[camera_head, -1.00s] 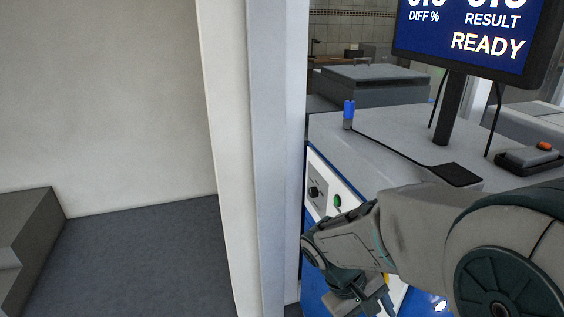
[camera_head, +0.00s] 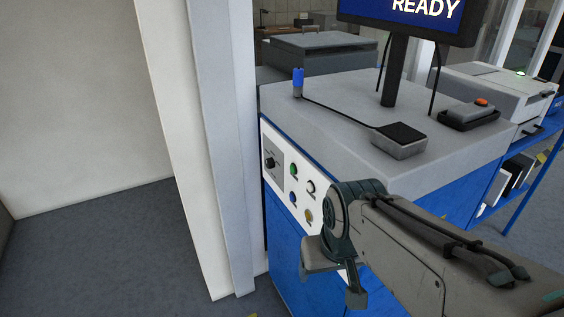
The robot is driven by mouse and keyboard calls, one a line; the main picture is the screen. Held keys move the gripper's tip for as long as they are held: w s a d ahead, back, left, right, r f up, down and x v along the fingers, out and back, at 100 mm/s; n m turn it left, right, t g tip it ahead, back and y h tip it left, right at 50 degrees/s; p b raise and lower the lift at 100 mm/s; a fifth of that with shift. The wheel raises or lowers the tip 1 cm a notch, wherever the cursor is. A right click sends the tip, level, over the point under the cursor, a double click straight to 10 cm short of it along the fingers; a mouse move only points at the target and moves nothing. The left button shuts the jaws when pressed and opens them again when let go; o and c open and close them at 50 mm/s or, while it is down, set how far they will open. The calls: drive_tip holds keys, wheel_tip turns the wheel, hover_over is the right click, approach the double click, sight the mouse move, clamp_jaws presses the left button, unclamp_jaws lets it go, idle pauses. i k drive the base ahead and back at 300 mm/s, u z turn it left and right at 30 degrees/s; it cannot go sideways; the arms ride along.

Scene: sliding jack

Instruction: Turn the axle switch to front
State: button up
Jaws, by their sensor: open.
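The axle switch appears to be the black rotary knob (camera_head: 270,162) at the left end of the white control panel (camera_head: 283,197) on the blue cabinet; its label and pointer are too small to read. My gripper (camera_head: 333,282) is open and empty, with its fingers pointing down. In the picture it is below and to the right of the knob, apart from it, in front of the panel's lower right part. My wrist and gripper hide part of the panel.
Green (camera_head: 293,170), white (camera_head: 311,187), blue (camera_head: 293,197) and yellow (camera_head: 309,215) controls sit right of the knob. A pale pillar (camera_head: 225,150) stands close to the cabinet's left side. Floor at left is clear.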

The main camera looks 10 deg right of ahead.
sight(270, 163)
drive_tip(key=u, duration=0.5)
drive_tip(key=k, duration=0.65)
drive_tip(key=u, duration=1.05)
drive_tip(key=i, duration=1.3)
drive_tip(key=z, duration=0.75)
drive_tip(key=i, duration=0.3)
drive_tip(key=z, duration=0.35)
